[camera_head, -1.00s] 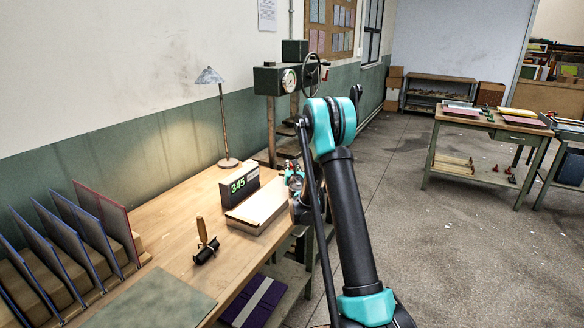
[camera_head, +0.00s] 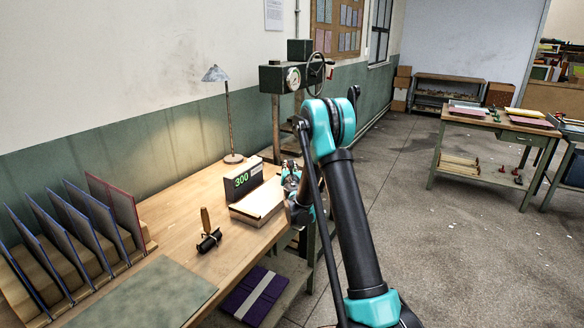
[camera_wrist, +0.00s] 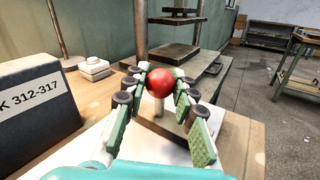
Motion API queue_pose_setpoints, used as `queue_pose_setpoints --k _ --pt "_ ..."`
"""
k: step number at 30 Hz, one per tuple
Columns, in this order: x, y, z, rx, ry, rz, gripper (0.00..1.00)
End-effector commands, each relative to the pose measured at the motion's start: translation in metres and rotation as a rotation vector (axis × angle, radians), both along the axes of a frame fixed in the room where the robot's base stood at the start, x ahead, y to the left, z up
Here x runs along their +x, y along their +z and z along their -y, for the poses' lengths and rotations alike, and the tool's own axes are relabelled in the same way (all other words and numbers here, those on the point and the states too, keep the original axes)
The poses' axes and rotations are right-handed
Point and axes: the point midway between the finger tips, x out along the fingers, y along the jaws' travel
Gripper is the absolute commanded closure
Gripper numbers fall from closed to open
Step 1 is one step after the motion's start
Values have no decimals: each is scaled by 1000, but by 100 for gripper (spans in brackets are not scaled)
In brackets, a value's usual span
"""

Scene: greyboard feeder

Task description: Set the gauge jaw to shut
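The gauge is a dark box (camera_head: 243,181) with a green readout of 300, standing behind a low block with a pale top (camera_head: 257,206) on the bench. In the wrist view the box (camera_wrist: 35,105) carries a label, partly cut off, ending "312-317". A red ball knob (camera_wrist: 160,82) tops a short pale post (camera_wrist: 159,104) rising from the pale top. My gripper (camera_wrist: 161,76) has its two green fingers closed around the knob, a fingertip on each side. In the head view my gripper (camera_head: 290,170) is small beside the block's right end; the knob and jaw cannot be made out there.
A press with a dial and handwheel (camera_head: 292,78) stands behind the bench. A lamp (camera_head: 229,115), a roller (camera_head: 208,240), a rack of upright boards (camera_head: 75,232) and a green mat (camera_head: 150,295) are on the bench. Open floor (camera_head: 430,240) lies to the right.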

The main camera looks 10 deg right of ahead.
Motion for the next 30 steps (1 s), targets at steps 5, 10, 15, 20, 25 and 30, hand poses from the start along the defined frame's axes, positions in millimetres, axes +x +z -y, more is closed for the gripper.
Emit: queue_pose_setpoints --k 5,10,15,20,25,30 --pt "-2 0 -2 0 4 0 53" --pt "-1 0 -2 0 3 0 53" --pt "-3 0 -2 0 3 0 53" --pt "-21 0 -3 0 4 0 53" --pt "-56 0 -4 0 5 0 53" --pt "-89 0 -6 0 4 0 53"
